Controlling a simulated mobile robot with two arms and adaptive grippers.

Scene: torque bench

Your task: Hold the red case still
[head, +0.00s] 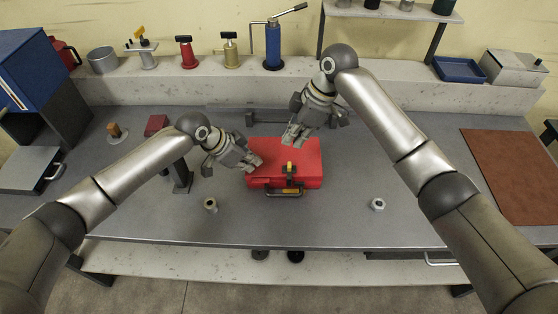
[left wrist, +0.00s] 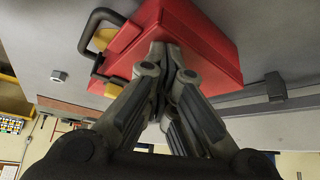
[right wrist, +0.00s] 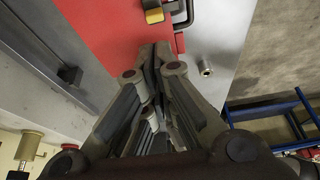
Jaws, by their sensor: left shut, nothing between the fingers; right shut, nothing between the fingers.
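The red case (head: 308,155) sits on the grey bench with its yellow latch and dark handle (head: 285,193) facing the front. My left gripper (head: 256,163) is shut and empty at the case's left side; in the left wrist view its fingertips (left wrist: 165,55) overlap the red case (left wrist: 205,45). I cannot tell if they touch it. My right gripper (head: 290,143) is shut and empty over the case's back left part. In the right wrist view its fingertips (right wrist: 155,55) are in front of the red lid (right wrist: 105,30).
Small metal nuts stand on the bench left (head: 210,205) and right (head: 377,204) of the case. A dark post (head: 181,177) and a small red block (head: 156,125) are on the left. A brown mat (head: 515,175) lies at right. The bench front is mostly clear.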

